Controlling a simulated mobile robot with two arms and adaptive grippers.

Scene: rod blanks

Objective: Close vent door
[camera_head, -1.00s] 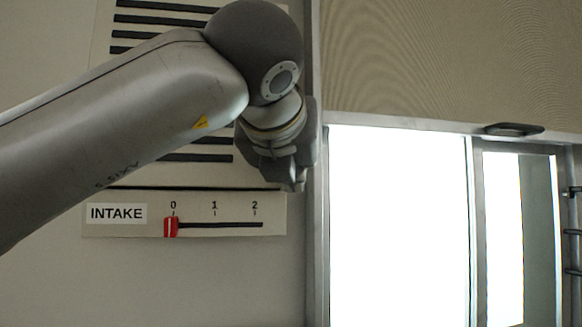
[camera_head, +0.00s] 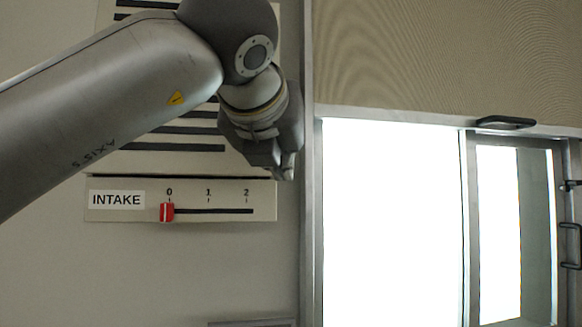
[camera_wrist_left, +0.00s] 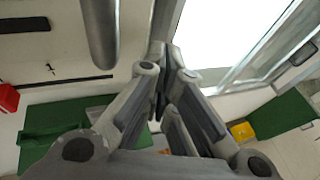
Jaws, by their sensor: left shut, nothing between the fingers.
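The vent (camera_head: 205,147) is a pale panel with dark horizontal slats at the left of the head view, largely hidden behind my left arm. Below it is a plate labelled INTAKE (camera_head: 115,200) with a slot marked 0, 1 and 2. Its red slider knob (camera_head: 167,212) stands at 0. My left gripper (camera_head: 286,172) hangs in front of the vent's right edge, above the plate's right end. It is shut and empty; its fingers also show in the left wrist view (camera_wrist_left: 158,50). I cannot tell whether it touches the panel. My right gripper is out of view.
A bright window (camera_head: 392,220) stands to the right, with a beige blind (camera_head: 440,60) above it and a dark handle (camera_head: 505,122) on the blind's lower edge. In the left wrist view, green mats (camera_wrist_left: 280,114) and a yellow object (camera_wrist_left: 242,132) lie below.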

